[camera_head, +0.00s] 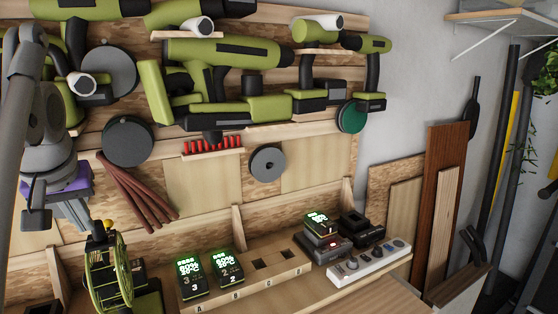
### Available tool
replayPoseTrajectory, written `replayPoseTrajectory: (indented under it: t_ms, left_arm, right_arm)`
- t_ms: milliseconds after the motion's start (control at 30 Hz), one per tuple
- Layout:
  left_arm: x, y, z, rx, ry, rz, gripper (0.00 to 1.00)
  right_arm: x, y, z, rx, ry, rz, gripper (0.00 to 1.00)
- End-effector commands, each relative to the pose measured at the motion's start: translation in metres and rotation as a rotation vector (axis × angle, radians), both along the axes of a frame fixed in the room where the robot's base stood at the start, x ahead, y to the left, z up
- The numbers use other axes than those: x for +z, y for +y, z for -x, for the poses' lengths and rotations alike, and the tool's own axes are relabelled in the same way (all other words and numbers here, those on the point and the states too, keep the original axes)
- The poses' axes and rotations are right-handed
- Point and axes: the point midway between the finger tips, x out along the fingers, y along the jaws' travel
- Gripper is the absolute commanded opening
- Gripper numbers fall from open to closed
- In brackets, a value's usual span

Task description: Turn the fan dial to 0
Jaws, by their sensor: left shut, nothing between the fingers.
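A green caged fan (108,272) stands on the bench at the lower left, seen nearly edge-on. A small yellow part (109,225) sits at the top of the fan; I cannot tell whether it is the dial, and no numbers on it can be read. My left gripper (84,222) points down just above and left of the fan top. It is shut and empty, close to the yellow part; I cannot tell whether they touch. The right gripper is not in view.
A wooden holder (240,286) with lettered slots carries two lit batteries (190,274). A charger (325,242) and a power strip (370,262) stand to its right. Green power tools (222,52) and dark discs (128,142) hang on the wall behind.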

Motion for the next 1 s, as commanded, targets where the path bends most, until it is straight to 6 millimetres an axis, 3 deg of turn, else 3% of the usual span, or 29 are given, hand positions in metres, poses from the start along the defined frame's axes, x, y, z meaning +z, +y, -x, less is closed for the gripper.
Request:
replayPoseTrajectory:
  t_ms: [233,1000]
  left_arm:
    - [-0.0159,0.0017,-0.0081,-0.001,-0.001,0.0,0.0]
    - [-0.0154,0.0027,-0.0125,-0.002,-0.002,0.0,0.0]
  right_arm:
    - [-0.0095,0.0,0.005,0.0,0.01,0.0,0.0]
    - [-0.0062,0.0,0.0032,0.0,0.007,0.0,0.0]
